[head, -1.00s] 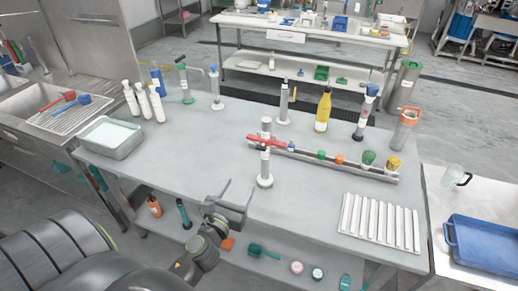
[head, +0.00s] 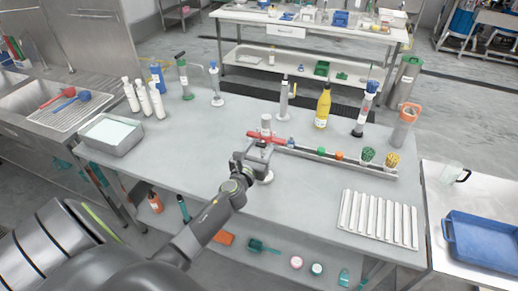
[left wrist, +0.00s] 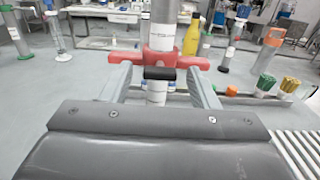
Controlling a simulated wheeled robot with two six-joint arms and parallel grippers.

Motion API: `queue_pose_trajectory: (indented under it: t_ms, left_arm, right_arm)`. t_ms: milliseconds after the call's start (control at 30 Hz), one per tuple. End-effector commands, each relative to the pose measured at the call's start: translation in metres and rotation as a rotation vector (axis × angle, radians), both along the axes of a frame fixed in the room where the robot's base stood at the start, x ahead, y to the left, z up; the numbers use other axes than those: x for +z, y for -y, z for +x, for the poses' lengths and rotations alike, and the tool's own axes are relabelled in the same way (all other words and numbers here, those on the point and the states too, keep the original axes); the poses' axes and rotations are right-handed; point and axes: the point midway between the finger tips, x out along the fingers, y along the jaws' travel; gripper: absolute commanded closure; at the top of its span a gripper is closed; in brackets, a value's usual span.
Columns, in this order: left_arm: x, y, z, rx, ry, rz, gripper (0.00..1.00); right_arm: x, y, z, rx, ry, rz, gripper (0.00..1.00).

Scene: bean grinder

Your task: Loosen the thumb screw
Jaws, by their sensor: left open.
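The bean grinder stands upright on the table, a pale metal cylinder (head: 266,121) with a red cross piece (head: 266,138) around its middle. In the left wrist view the red piece (left wrist: 133,58) spans the cylinder (left wrist: 163,25), and a dark knob (left wrist: 160,73), apparently the thumb screw, points toward me just below its middle. My left gripper (head: 262,150) is open at the front of the grinder. Its fingers (left wrist: 160,82) lie on either side of the dark knob, with gaps to it. Contact with the red piece cannot be told. My right gripper is out of view.
A grey rail (head: 345,165) with several small coloured items extends right of the grinder. A yellow bottle (head: 322,110) and tall cylinders stand behind. A white ribbed tray (head: 377,220) lies front right. The table's left front is clear.

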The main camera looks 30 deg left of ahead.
Motion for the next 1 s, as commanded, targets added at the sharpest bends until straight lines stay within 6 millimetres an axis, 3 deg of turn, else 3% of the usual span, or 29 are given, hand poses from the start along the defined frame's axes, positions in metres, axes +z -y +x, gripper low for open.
queue_pose_trajectory:
  t_ms: [333,667,1000]
  left_arm:
    - [0.0000,-0.0009,0.0034,0.000,0.000,0.000,0.45]
    - [-0.0001,-0.0007,0.0031,0.000,0.000,0.000,0.89]
    - [-0.0007,-0.0008,0.0030,0.000,0.010,-0.047,0.91]
  right_arm:
    - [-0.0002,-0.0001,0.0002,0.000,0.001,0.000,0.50]
    - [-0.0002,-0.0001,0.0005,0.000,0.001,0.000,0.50]
    - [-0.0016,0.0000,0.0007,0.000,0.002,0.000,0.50]
